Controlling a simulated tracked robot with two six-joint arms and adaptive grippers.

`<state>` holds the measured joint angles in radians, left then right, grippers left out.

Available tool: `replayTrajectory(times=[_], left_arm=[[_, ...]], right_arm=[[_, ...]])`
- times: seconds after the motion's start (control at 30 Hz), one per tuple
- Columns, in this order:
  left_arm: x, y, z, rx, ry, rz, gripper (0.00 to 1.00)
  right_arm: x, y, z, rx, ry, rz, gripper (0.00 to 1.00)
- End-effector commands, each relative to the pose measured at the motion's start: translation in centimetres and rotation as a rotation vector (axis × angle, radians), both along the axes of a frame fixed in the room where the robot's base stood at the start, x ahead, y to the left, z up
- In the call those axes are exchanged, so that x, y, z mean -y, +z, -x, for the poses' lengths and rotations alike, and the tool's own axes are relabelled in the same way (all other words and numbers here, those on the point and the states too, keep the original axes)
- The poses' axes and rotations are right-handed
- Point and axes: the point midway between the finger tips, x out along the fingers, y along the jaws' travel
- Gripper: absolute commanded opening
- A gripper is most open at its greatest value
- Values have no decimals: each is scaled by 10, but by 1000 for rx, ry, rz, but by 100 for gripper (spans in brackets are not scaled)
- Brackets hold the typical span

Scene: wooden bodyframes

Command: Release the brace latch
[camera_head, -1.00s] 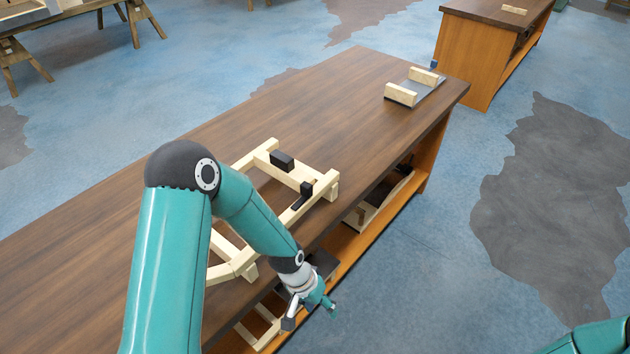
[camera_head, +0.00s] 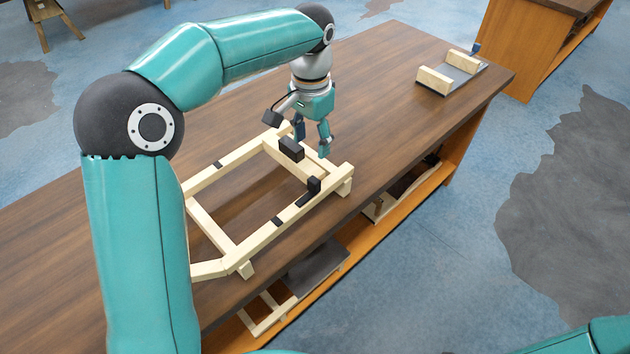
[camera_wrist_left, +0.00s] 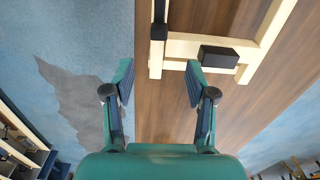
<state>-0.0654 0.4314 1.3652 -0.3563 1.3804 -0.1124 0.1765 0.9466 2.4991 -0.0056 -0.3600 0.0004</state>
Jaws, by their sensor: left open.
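A pale wooden frame (camera_head: 232,157) lies on the dark workbench. A black block (camera_head: 291,149) sits on its far end bar, and a black L-shaped piece (camera_head: 314,186) sits on its near side rail; I cannot tell which is the brace latch. My left gripper (camera_head: 312,142) is open and empty, pointing down just beyond the end bar. My right gripper is out of view.
The workbench (camera_head: 395,60) is clear between the frame and a grey plate with two wooden blocks (camera_head: 433,80) at its far end. Shelves below hold more wooden parts (camera_head: 268,312). Another bench (camera_head: 520,45) stands at upper right. Blue floor lies to the right.

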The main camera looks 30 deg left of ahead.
Motion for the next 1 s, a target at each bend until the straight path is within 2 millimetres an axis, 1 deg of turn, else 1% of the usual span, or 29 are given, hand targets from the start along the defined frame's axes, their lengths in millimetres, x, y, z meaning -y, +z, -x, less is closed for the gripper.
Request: replayTrajectory(times=[0.03,0.3,0.5,0.6,0.73,0.83,1.0], left_arm=[[0,-12,0,-7,-2,-1,56],[2,-71,-1,-7,-5,-1,56],[3,-109,-1,-6,-6,-1,56],[3,-123,-1,-5,-6,0,56],[3,-135,-2,-2,-6,0,56],[3,-139,-2,-2,-7,0,56],[3,-140,-2,-1,-7,0,56]], right_arm=[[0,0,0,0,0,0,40],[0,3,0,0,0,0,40],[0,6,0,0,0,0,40],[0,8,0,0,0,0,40],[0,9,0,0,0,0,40],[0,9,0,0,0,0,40],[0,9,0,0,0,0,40]])
